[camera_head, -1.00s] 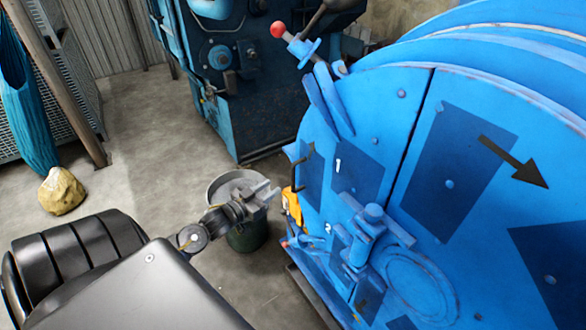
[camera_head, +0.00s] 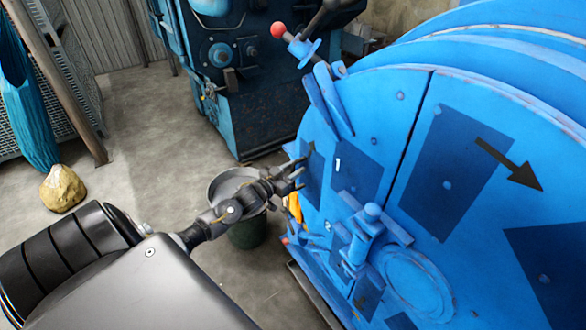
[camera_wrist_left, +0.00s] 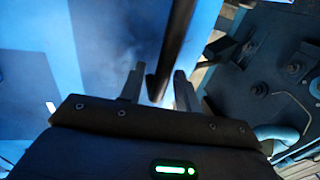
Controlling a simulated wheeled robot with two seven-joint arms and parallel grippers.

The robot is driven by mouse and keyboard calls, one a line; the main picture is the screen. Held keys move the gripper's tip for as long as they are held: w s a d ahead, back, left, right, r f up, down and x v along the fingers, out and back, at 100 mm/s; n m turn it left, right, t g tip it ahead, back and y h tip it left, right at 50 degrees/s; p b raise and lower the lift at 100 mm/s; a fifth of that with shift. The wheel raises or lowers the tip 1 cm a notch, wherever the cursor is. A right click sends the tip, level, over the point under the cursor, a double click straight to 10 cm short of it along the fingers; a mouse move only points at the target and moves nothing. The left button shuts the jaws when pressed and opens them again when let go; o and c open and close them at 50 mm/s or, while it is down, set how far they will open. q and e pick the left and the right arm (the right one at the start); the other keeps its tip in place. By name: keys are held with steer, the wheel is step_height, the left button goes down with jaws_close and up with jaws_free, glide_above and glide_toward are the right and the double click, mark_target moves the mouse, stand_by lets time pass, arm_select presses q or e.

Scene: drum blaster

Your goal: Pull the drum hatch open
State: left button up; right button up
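The big blue drum (camera_head: 470,90) fills the right of the head view. Its round front has a dark seam; the panel left of the seam (camera_head: 375,115) carries dark squares and a white "1" and looks closed. A dark bar handle (camera_head: 306,156) stands at this panel's left edge. My left gripper (camera_head: 299,173) is at the handle, fingers apart. In the left wrist view the dark bar (camera_wrist_left: 177,45) runs down between the two open fingers (camera_wrist_left: 158,78), with no clear grip on it. My right gripper is not in view.
A blue latch mechanism (camera_head: 365,235) sticks out low on the drum front, and a red-knobbed lever (camera_head: 279,30) at its top left. A grey-rimmed bucket (camera_head: 217,184) stands below my left arm. A dark blue machine (camera_head: 240,85) stands behind.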

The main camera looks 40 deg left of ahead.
arm_select(q)
steer(key=shift+w, duration=0.1)
jaws_close()
stand_by(0.4)
